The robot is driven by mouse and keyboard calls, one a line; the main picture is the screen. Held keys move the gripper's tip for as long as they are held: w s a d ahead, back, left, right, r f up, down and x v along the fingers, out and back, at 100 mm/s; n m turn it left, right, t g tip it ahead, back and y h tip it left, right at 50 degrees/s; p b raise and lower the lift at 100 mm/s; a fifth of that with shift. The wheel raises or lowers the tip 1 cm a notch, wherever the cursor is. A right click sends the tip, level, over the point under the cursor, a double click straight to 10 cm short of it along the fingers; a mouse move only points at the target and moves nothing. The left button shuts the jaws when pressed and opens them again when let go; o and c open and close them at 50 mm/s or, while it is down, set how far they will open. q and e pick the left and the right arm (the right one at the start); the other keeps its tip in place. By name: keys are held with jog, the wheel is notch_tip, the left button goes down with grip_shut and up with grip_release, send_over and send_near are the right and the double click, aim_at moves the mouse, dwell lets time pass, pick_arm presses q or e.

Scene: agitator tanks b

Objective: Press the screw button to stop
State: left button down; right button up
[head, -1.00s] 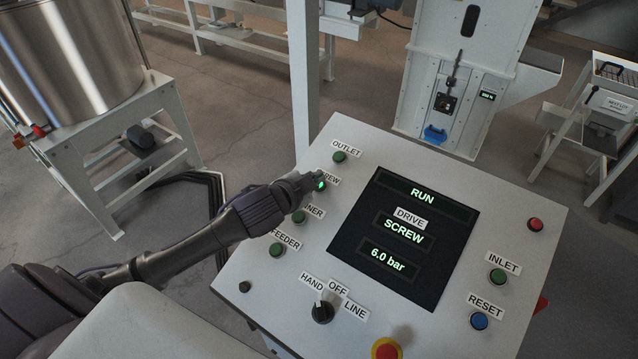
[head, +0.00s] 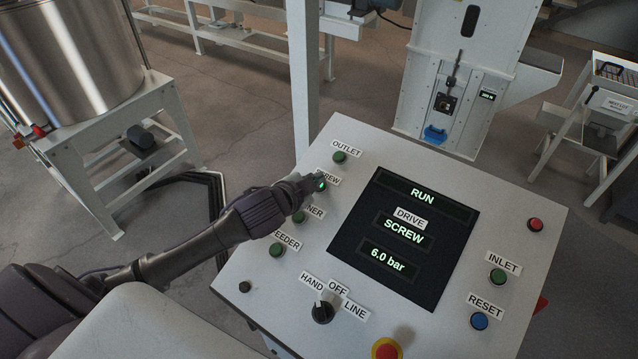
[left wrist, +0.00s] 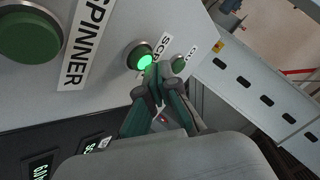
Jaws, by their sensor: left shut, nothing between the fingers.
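The screw button (head: 321,185) is a round green button, lit bright green, on the left side of the white control panel (head: 290,325). Its SCREW label is partly hidden by my gripper in the head view. My left gripper (head: 314,182) is shut and empty, its tips right at the button. In the left wrist view the lit screw button (left wrist: 141,57) is at the tips of my left gripper (left wrist: 152,72); I cannot tell whether they touch. The display (head: 405,240) reads RUN, DRIVE SCREW and 6.0 bar. My right gripper is not in view.
The OUTLET button (head: 339,156) is just above, and the SPINNER (head: 299,216) and FEEDER (head: 277,250) buttons are below. A selector knob (head: 322,312), a red emergency button (head: 387,350), a blue RESET button (head: 479,321) and the INLET button (head: 497,276) are on the same panel.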

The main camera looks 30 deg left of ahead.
pick_arm(q)
jog(key=shift+w+f, duration=0.15)
jog(key=shift+f, duration=0.4)
dwell(0.7)
dwell(0.3)
jog(key=shift+s+r+p, duration=0.3)
jog(key=shift+r+p, duration=0.55)
jog(key=shift+p, duration=0.05)
jog(key=shift+r, duration=0.2)
jog(key=r+p, duration=0.1)
jog(key=s+r+p, duration=0.1)
jog(key=r+p, duration=0.2)
jog(key=p, duration=0.1)
jog(key=shift+s+a+r, duration=0.15)
jog(key=shift+s+r, duration=0.05)
jog(key=shift+s, duration=0.1)
